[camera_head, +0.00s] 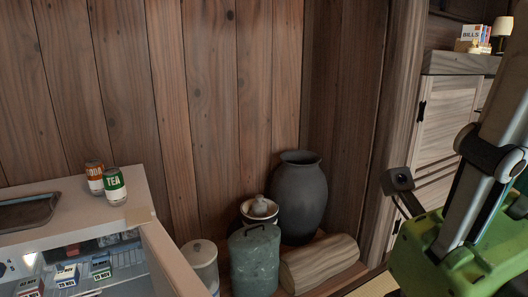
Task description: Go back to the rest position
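Neither of my grippers shows in the head view. No arm comes in from the left. A green body with a grey tube and a small black box-shaped part fills the right edge; I cannot tell whether it is part of me, and no fingertips show on it.
A dark vase (299,195), a grey-green canister (255,262), a white lidded pot (201,262) and a log (320,265) stand by the wooden wall.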

